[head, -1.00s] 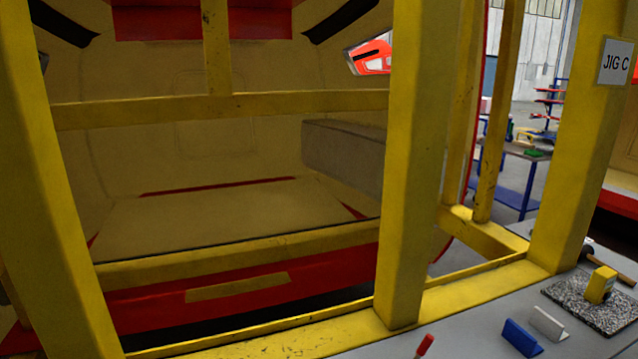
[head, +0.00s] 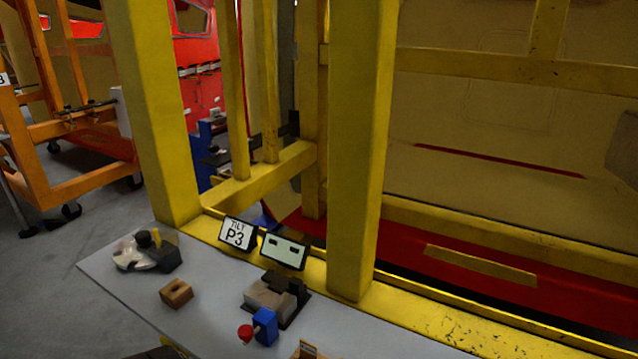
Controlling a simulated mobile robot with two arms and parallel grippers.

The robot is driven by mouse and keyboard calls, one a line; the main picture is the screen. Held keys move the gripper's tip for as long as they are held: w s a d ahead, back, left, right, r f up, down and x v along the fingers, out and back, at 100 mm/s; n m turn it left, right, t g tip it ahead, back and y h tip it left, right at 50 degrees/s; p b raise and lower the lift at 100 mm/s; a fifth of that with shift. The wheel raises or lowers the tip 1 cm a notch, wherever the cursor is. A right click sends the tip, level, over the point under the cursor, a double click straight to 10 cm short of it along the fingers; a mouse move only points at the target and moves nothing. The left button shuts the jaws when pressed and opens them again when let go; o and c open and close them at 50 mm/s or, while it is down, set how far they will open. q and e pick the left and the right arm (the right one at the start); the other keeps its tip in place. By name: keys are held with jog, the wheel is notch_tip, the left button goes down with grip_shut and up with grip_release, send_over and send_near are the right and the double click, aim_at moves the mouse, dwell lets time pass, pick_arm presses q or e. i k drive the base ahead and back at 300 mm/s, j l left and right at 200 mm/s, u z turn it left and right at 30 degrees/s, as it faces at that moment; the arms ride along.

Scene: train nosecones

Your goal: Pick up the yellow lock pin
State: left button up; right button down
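A small yellow piece (head: 156,238) stands upright in or against a dark block (head: 165,252) at the far left of the grey bench top; it may be the yellow lock pin, but it is too small to be sure. A whitish, rag-like thing (head: 131,253) lies beside the block. Neither of my grippers shows in the head view.
On the bench (head: 215,320) are a brown block with a slot (head: 176,293), a blue block with a red knob (head: 264,326), a grey and dark fixture (head: 272,293), a "TILT P3" sign (head: 238,234) and a second sign (head: 284,250). Yellow jig posts (head: 360,150) rise behind.

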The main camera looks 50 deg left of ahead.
aim_at(158, 243)
jog(key=u, duration=1.5)
